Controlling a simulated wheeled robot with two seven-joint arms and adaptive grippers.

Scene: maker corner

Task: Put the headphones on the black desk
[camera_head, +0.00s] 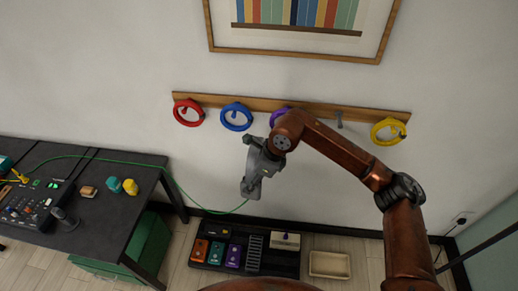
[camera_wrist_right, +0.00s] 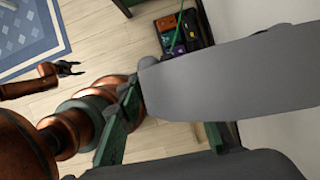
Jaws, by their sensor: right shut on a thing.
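The black desk (camera_head: 135,172) stands at the left in the head view. I cannot make out any headphones in either view. My right gripper (camera_head: 251,188) is in front of the wall, right of the desk and above the floor. It is shut on a thin green cable (camera_head: 178,184), which runs from the desk in a hanging curve to the fingertips. The green cable (camera_wrist_right: 178,26) also shows in the right wrist view, where large grey parts hide the grip. My left gripper (camera_wrist_right: 70,68) shows only in that view, open and apparently empty above the floor.
A grey mixer (camera_head: 32,200), small yellow and teal items and a microphone-like thing are on the desk. Coloured rings hang from a wooden wall rail (camera_head: 262,103); one peg is bare. On the floor are a black board (camera_head: 282,267) with coloured boxes and a beige tray (camera_head: 330,274).

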